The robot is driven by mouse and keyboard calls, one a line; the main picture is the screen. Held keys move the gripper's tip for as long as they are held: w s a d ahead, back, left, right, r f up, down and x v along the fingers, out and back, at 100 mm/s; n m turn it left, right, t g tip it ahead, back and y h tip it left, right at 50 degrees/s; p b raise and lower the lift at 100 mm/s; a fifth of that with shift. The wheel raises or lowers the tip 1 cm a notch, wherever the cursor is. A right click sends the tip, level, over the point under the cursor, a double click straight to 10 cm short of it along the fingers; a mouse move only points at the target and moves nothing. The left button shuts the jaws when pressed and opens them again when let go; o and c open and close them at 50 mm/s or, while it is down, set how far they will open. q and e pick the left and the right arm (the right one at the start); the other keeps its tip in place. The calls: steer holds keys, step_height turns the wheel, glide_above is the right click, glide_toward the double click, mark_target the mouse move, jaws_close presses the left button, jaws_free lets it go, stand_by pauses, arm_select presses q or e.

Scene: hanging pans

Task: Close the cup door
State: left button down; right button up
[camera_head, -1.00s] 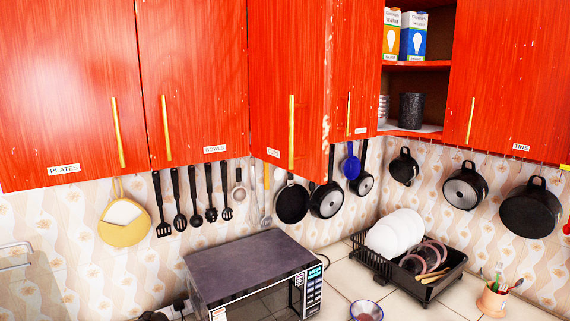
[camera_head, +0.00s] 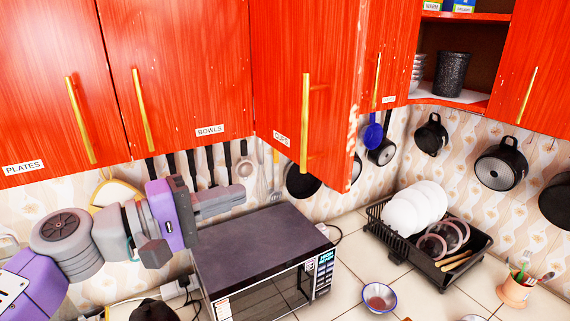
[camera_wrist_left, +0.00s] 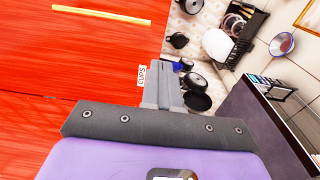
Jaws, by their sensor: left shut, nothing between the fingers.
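The red cups door (camera_head: 305,80) hangs in the middle of the upper cabinets in the head view, with a CUPS label and a vertical yellow handle (camera_head: 304,125). It stands ajar, its right edge swung out toward me. My left gripper (camera_head: 240,194) is shut and empty, below the bowls door and left of the cups door, apart from both. In the left wrist view the shut fingers (camera_wrist_left: 162,88) point toward the CUPS label (camera_wrist_left: 141,76), and the door's handle (camera_wrist_left: 100,14) lies at the upper left. My right gripper is not in view.
A microwave (camera_head: 262,245) stands on the counter below my left gripper. Utensils and pans hang on the wall behind. A black dish rack (camera_head: 460,262) with white plates (camera_head: 412,208) and a small bowl (camera_head: 378,297) are to the right. An open shelf holds a dark cup (camera_head: 452,74).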

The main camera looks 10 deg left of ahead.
mark_target(317, 172)
arm_select(q)
steer(key=x, duration=0.4)
steer(key=p+x, duration=0.1)
steer(key=x, duration=0.3)
steer(key=s+p+x, duration=0.1)
steer(key=x, duration=0.3)
steer(key=shift+w+d+r, duration=0.15)
steer(key=shift+w+d, duration=0.15)
steer(key=shift+d, duration=0.35)
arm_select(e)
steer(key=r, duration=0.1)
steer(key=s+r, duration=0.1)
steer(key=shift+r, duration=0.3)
